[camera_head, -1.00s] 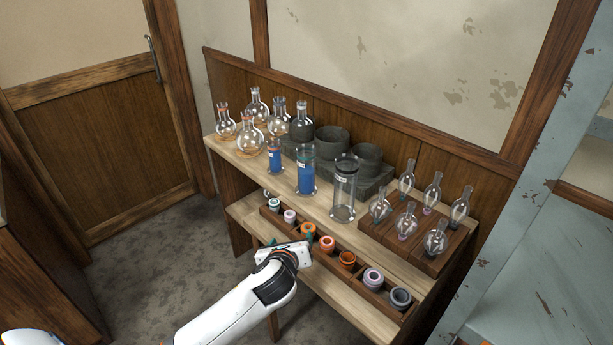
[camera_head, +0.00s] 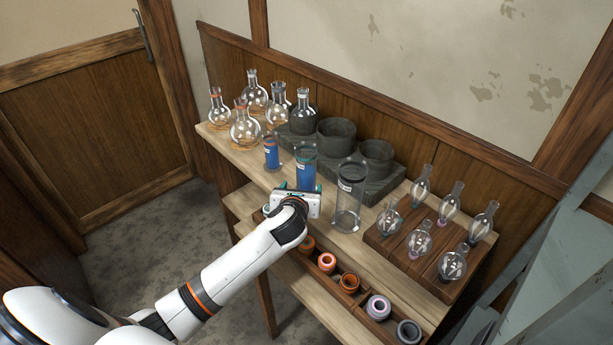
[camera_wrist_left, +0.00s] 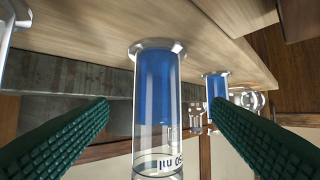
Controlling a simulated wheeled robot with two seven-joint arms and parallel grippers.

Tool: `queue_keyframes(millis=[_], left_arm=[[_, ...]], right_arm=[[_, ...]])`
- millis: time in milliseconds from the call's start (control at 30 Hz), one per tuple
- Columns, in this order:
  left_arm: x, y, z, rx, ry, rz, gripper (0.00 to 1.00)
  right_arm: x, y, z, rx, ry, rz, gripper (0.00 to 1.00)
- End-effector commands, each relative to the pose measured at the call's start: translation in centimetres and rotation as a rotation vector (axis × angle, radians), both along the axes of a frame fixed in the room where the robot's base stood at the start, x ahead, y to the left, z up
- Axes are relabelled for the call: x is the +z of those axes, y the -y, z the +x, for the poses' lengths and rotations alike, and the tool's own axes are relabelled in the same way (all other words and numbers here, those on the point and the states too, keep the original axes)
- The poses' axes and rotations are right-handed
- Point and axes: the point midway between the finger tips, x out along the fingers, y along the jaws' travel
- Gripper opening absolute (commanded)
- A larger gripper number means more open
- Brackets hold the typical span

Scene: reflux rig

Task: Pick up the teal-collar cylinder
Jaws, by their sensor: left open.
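Three glass cylinders stand upright along the front of the bench's top shelf. The middle one (camera_head: 305,165) holds blue liquid. My left gripper (camera_head: 298,188) is open in front of it, partly hiding its lower part. In the left wrist view, which is upside down, this cylinder (camera_wrist_left: 158,90) stands between my two open green fingers, with space on both sides and neither visibly touching it. A smaller blue-filled cylinder (camera_head: 271,154) stands to its left, and a larger empty one (camera_head: 349,200) to its right. I cannot clearly tell which collar is teal. My right gripper is not in view.
Round flasks (camera_head: 246,128) stand at the shelf's left end. Dark grey bowls on a block (camera_head: 375,160) stand behind the cylinders. Small bulbs sit on a wooden block (camera_head: 400,245) at right. A lower rack (camera_head: 375,325) holds coloured rings.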

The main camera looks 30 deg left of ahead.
Motion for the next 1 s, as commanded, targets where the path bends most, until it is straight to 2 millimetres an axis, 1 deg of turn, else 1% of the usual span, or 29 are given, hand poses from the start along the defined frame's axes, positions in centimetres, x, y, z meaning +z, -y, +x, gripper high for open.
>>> queue_keyframes(millis=[33,133,267,433,600,700,900,967,1000], left_arm=[[-0.3,-0.3,0.8,0.002,0.001,-0.002,0.73],[-0.7,-0.6,1.7,0.0,0.001,-0.001,0.73],[-1.0,-0.7,2.3,0.0,0.0,-0.001,0.73],[-2.2,-1.2,4.3,0.002,0.0,-0.003,0.73],[-3.0,-1.8,6.1,0.0,0.0,-0.001,0.73],[-3.1,-2.0,6.5,-0.001,0.0,0.001,0.73],[-3.1,-2.0,6.5,-0.001,0.0,0.001,0.73],[-3.1,-2.0,6.5,-0.001,0.0,0.001,0.65],[-3.1,-2.0,6.5,-0.001,0.0,0.001,0.59]], right_arm=[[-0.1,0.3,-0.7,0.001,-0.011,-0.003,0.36],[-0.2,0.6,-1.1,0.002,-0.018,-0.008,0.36],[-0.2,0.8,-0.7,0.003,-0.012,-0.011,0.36],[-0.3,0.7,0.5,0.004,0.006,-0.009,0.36],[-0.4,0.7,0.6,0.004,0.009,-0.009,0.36],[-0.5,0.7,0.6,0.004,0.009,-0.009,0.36],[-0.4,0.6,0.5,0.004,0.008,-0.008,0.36],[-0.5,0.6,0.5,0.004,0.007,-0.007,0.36],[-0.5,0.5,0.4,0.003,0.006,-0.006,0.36]])
